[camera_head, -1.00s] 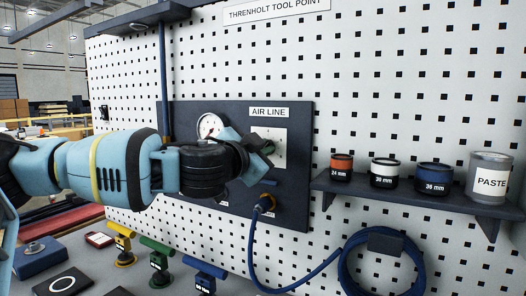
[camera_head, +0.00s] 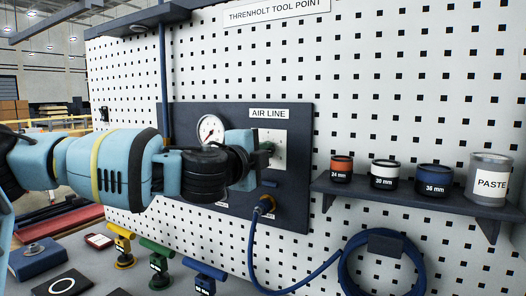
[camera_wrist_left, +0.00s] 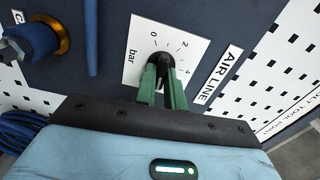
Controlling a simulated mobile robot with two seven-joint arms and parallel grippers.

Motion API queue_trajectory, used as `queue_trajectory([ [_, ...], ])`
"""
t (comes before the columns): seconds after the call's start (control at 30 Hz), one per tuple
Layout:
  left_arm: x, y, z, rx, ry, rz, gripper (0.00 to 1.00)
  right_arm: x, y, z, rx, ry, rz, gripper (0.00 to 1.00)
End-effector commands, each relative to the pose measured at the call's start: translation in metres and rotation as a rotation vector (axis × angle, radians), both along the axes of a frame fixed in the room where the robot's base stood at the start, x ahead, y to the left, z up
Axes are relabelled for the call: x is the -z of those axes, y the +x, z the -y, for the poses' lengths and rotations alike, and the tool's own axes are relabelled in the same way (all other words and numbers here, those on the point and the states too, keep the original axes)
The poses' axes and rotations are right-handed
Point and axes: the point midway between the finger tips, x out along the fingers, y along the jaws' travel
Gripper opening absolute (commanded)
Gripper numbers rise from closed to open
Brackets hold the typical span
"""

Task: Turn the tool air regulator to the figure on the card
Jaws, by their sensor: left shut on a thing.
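The tool air regulator's black knob (camera_wrist_left: 160,62) sits on a white scale plate (camera_wrist_left: 143,42) marked 0, 2, 4 and "bar" in the left wrist view. My left gripper (camera_wrist_left: 163,84) is shut on the knob, its green fingers either side of it. The knob's exact setting cannot be read. In the head view my left gripper (camera_head: 263,150) reaches in from the left and covers the knob and part of the plate (camera_head: 279,150). A round gauge (camera_head: 210,130) with a red needle is beside it, its reading too small to tell. I cannot make out the card.
A blue hose (camera_head: 254,245) runs from a brass fitting (camera_head: 266,204) below the plate to a coil (camera_head: 350,262). A shelf (camera_head: 450,203) with several labelled pots is at right. Yellow, green and blue tools (camera_head: 160,262) stand on the bench below.

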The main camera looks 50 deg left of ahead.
Motion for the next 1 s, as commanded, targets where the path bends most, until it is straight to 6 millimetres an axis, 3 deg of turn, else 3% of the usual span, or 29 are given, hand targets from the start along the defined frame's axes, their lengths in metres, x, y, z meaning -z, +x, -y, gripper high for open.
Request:
queue_trajectory([
  [0.67, -0.0003, 0.0, 0.0, 0.0, 0.065, -0.019, 0.0, 0.0003, -0.001, 0.0001, 0.0, 0.0, -0.002, 0.36],
  [0.7, -0.0003, 0.0, 0.0, 0.0, 0.065, -0.019, 0.12, 0.0004, -0.001, 0.0003, 0.0, 0.0, -0.002, 0.36],
  [0.87, -0.0002, 0.0, 0.0, 0.0, 0.065, -0.019, 0.33, 0.0005, -0.0011, 0.0003, 0.0, -0.001, -0.003, 0.36],
  [1.0, 0.0, 0.0, 0.0, 0.0, 0.064, -0.019, 0.33, 0.0005, -0.0012, 0.0003, 0.0, -0.001, -0.003, 0.36],
])
